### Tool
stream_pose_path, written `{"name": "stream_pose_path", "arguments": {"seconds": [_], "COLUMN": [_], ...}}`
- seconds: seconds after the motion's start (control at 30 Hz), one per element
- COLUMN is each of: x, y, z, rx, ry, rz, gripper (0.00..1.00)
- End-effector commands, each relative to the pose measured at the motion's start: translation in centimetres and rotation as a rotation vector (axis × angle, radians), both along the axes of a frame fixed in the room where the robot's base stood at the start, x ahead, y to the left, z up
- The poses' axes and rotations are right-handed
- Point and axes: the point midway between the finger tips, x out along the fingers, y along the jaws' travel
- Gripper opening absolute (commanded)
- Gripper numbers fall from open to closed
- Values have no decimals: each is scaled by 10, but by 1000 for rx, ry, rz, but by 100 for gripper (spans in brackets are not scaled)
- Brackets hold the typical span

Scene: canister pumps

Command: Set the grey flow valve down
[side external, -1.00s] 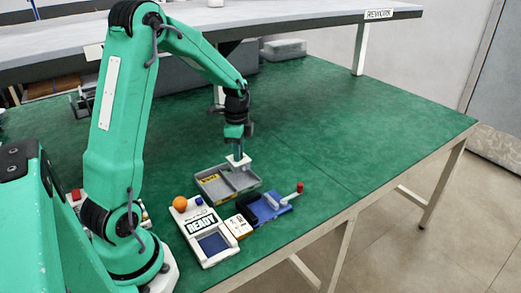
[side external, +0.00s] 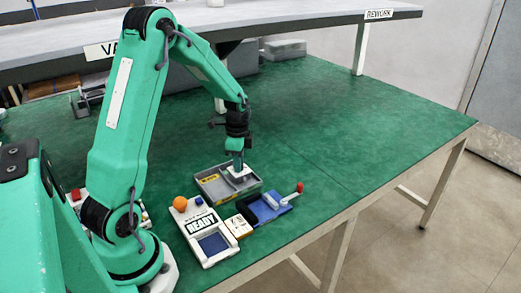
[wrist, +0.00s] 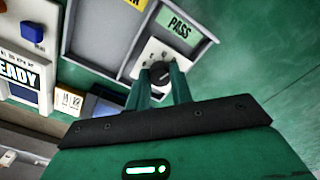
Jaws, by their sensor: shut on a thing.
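The flow valve, a pale block with a dark round knob, shows in the wrist view (wrist: 152,52) and in the side view (side external: 245,172). My gripper (side external: 238,165) points down and is shut on the knob, with a finger on either side in the wrist view (wrist: 160,85). The valve is low over or in the PASS compartment of the grey tray (side external: 215,197). The green PASS label (wrist: 178,27) lies beside it. I cannot tell whether the valve's underside touches the tray floor.
The tray's other compartment has a yellow label (side external: 209,179). A white READY unit (side external: 190,235) with an orange ball (side external: 180,203) stands in front, near the table edge. A blue fixture (side external: 268,208) with a red-tipped lever (side external: 300,187) is beside the tray. The green table is clear to the right.

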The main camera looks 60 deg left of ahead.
Motion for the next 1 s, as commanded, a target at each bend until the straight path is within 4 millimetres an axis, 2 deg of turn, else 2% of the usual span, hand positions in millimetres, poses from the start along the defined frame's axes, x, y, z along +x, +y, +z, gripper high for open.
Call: {"name": "stream_pose_path", "arguments": {"seconds": [0.03,0.07,0.13,0.17,0.47,0.67,0.87,1.0], "x": [0,0,0,0,0,0,1,1], "y": [0,0,0,0,0,0,0,0], "z": [-1,-1,-1,-1,0,8,30,52], "rx": [0,0,0,0,0,0,2,1], "ry": [0,0,0,0,0,0,-4,-4], "rz": [0,0,0,0,0,0,0,0], "gripper": [0,28,42,44,44,44,44,44]}}
